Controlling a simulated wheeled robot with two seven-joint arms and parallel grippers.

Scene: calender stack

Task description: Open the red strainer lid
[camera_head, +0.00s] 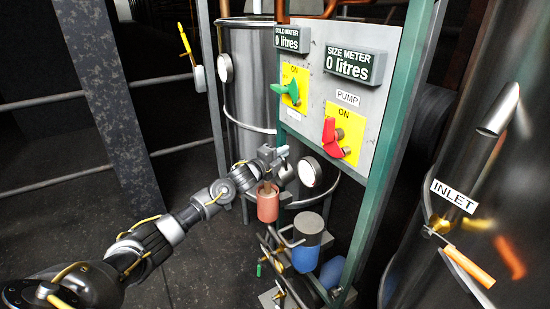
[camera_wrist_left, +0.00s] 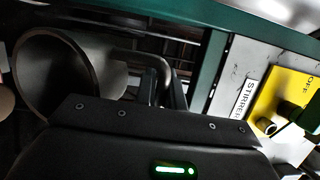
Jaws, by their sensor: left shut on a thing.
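The red strainer (camera_head: 267,205) is a small upright cylinder low in the middle of the head view. My left gripper (camera_head: 272,160) is just above its top, and gripper and arm partly cover that area. In the left wrist view, my left gripper (camera_wrist_left: 165,92) is shut on a bent grey rod (camera_wrist_left: 150,62), which looks like a handle. The rod runs to a hollow grey round part (camera_wrist_left: 48,75) at the left. I cannot tell whether this part is the strainer lid or whether the lid is seated. My right gripper is not in view.
A grey panel (camera_head: 315,95) with a green valve handle (camera_head: 285,90) and a red valve handle (camera_head: 332,137) stands above and right. A steel tank (camera_head: 252,85) stands behind, and an INLET vessel (camera_head: 440,230) at the right.

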